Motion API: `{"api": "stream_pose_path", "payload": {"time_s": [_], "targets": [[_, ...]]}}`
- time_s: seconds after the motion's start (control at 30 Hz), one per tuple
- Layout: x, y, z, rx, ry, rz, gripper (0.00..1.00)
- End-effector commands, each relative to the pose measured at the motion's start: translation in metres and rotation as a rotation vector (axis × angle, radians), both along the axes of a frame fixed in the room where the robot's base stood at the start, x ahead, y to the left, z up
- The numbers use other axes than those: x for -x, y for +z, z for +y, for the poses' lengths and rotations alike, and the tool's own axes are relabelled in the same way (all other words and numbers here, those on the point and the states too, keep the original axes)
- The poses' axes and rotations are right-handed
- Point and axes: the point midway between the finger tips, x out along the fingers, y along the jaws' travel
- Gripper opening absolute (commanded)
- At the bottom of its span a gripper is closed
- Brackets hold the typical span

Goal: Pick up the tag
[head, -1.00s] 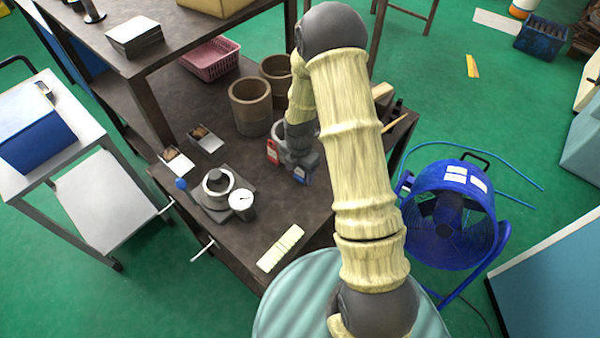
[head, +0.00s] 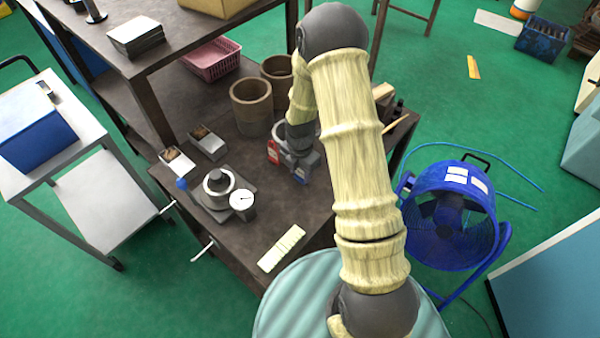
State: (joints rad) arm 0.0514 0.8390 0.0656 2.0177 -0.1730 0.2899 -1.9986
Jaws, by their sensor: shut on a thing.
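My gripper (head: 294,172) is low over the brown bench top, seen from above and behind in the head view. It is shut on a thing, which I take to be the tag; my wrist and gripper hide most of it. I cannot tell whether either is part of the tag or of the gripper.
The chuck (head: 217,188) and a round dial gauge (head: 242,203) stand to the left on the bench. Small metal trays (head: 207,143) and brown cylinders (head: 251,107) stand further back. A pale strip (head: 281,248) lies near the front edge. A blue fan (head: 452,215) is at right.

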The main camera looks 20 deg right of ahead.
Motion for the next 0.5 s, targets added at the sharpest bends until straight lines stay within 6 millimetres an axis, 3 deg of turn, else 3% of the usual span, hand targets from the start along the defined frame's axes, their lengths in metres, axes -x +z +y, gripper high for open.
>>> {"api": "stream_pose_path", "payload": {"time_s": [0.27,0.5], "targets": [[-0.001,0.021,0.000,-0.001,0.001,-0.004,0.15],[-0.001,0.065,0.001,0.000,0.002,-0.006,0.15]]}}
